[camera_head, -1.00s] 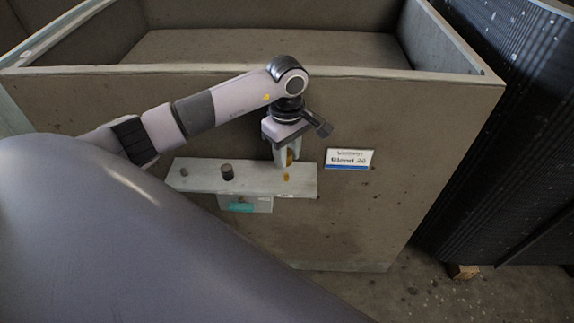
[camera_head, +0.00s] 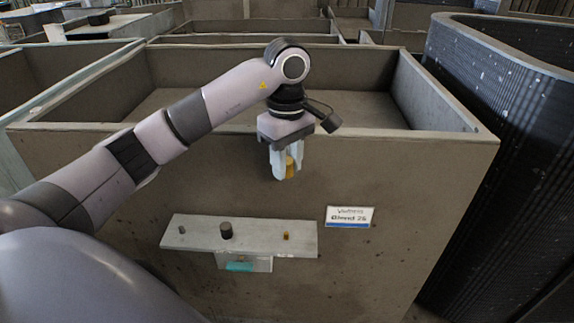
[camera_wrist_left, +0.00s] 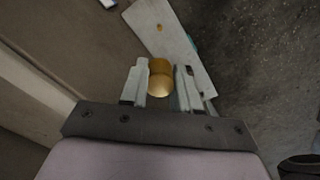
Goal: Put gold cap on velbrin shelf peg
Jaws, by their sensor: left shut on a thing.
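My left gripper (camera_head: 285,172) is shut on the gold cap (camera_head: 291,167), held in the air in front of the grey-brown bin wall. The cap also shows between the fingers in the left wrist view (camera_wrist_left: 160,79). Below it, apart from it, is a pale shelf (camera_head: 262,240) on the wall. On the shelf stand a small grey peg (camera_head: 182,230) at the left, a dark cylinder (camera_head: 226,230) near the middle and a small gold-brown peg (camera_head: 286,236) at the right. The gripper is above the shelf's right part. My right gripper is not in view.
A white sign with a blue strip (camera_head: 349,217) is on the wall right of the shelf. A plate with a teal patch (camera_head: 240,266) hangs under the shelf. The bin's top rim (camera_head: 390,133) runs behind the gripper. A black ribbed unit (camera_head: 500,130) stands at the right.

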